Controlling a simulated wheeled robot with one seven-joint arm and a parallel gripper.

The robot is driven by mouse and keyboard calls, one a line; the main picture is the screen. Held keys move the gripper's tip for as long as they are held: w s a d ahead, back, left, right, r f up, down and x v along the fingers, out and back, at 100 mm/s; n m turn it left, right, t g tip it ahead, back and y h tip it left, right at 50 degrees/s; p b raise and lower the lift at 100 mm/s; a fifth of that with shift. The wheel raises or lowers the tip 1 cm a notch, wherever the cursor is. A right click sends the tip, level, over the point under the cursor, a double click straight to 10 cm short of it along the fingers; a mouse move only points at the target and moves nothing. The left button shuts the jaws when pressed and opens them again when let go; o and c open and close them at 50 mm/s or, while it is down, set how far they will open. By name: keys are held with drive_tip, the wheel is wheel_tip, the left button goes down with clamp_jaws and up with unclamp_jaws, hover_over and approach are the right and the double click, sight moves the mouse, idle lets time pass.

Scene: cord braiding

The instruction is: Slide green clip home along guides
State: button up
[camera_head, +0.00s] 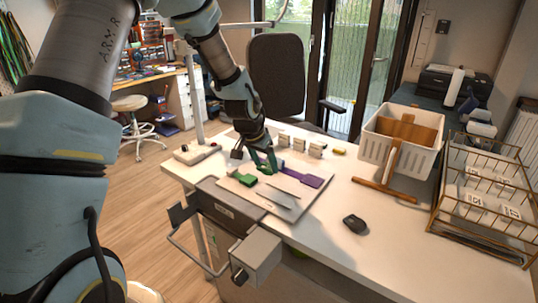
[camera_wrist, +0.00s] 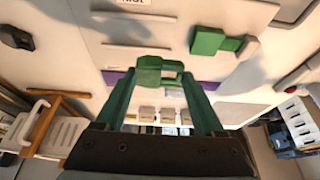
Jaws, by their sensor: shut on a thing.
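My gripper (camera_head: 267,161) is over the far part of a pale board (camera_head: 262,202) on the white table. In the wrist view, its two teal fingers (camera_wrist: 160,80) are closed on a green clip (camera_wrist: 149,62) at the tips. I cannot tell whether the clip touches the board or the guides. A separate green block (camera_head: 243,180) lies on the board to the left of my gripper; in the wrist view it shows at upper right (camera_wrist: 207,41). A purple piece (camera_head: 307,179) lies to the right, and a purple strip (camera_wrist: 113,77) passes behind the fingers. Thin grey rods lie on the near board.
Several small pale blocks (camera_head: 299,144) stand beyond the board. A black mouse (camera_head: 355,223) lies to the right. A white crate (camera_head: 411,157) and a wire rack (camera_head: 459,223) stand farther right. The table between board and mouse is clear.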

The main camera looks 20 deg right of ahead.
sight(268, 190)
drive_tip(key=shift+f+b, duration=2.65)
drive_tip(key=shift+f, duration=1.15)
drive_tip(key=shift+f, duration=0.2)
drive_tip(key=o, duration=1.3)
drive_tip(key=shift+r, duration=0.15)
drive_tip(key=shift+p+v, duration=2)
drive_tip(key=shift+v, duration=0.95)
